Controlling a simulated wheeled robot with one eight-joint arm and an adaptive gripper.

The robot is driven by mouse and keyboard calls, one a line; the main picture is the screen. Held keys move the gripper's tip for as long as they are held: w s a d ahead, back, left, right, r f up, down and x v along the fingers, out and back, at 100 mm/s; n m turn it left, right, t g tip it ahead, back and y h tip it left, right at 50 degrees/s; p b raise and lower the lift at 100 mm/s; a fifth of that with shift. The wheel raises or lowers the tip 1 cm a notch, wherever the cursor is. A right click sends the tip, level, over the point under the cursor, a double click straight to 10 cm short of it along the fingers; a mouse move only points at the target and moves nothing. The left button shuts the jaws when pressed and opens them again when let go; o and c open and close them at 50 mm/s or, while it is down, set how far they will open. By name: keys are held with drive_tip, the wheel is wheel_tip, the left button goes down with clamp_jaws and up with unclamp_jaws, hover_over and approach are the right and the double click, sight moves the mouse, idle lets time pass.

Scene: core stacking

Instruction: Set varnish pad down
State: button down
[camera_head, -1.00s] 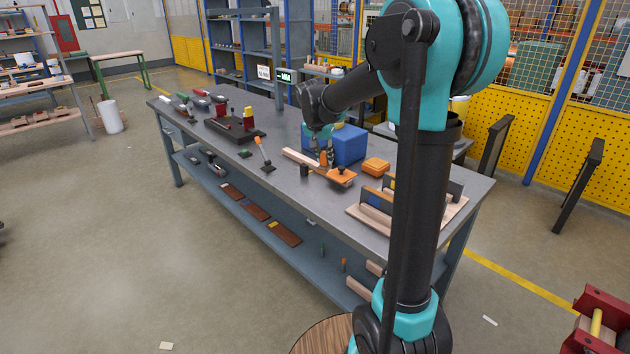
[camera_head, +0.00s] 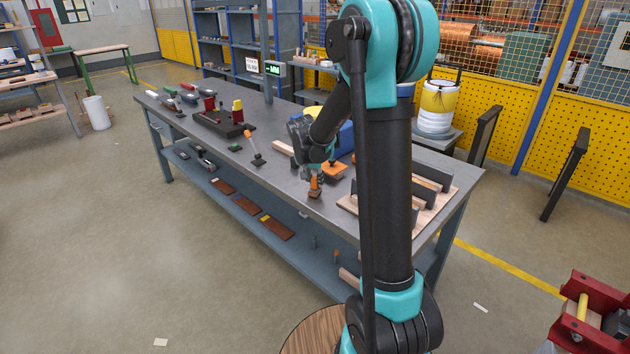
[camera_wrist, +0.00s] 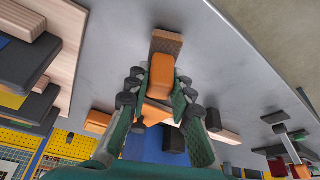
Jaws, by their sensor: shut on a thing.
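The varnish pad (camera_head: 315,193) has an orange grip and a brown block at its end. It is near the front edge of the grey workbench (camera_head: 279,172). In the wrist view the orange grip of the pad (camera_wrist: 162,72) is between the two fingers of my gripper (camera_wrist: 160,84), which is shut on it. The brown block sticks out beyond the fingertips, over the bench top. I cannot tell whether the block touches the bench. My gripper also shows in the head view (camera_head: 315,179), pointing down.
An orange tool with a dark knob (camera_head: 335,171) lies just behind the pad. A blue box (camera_head: 346,138) is partly hidden by my arm. A wooden rack with dark upright plates (camera_head: 432,179) stands to the right.

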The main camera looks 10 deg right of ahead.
drive_tip(key=shift+f, duration=0.1)
drive_tip(key=c, duration=1.3)
unclamp_jaws()
drive_tip(key=shift+c, duration=0.2)
drive_tip(key=v, duration=1.2)
drive_tip(key=s+d+f+n, duration=0.2)
drive_tip(key=s+f, duration=0.2)
drive_tip(key=s, duration=0.5)
drive_tip(key=s+d+f+n+y, duration=0.1)
drive_tip(key=s+f+n, duration=0.1)
drive_tip(key=s+f, duration=0.3)
drive_tip(key=s+d+f+n+y, duration=0.1)
drive_tip(key=s+f, duration=0.3)
drive_tip(key=s, duration=0.9)
drive_tip(key=shift+d+f+n, duration=0.4)
drive_tip(key=shift+d+n, duration=0.2)
drive_tip(key=shift+d, duration=0.25)
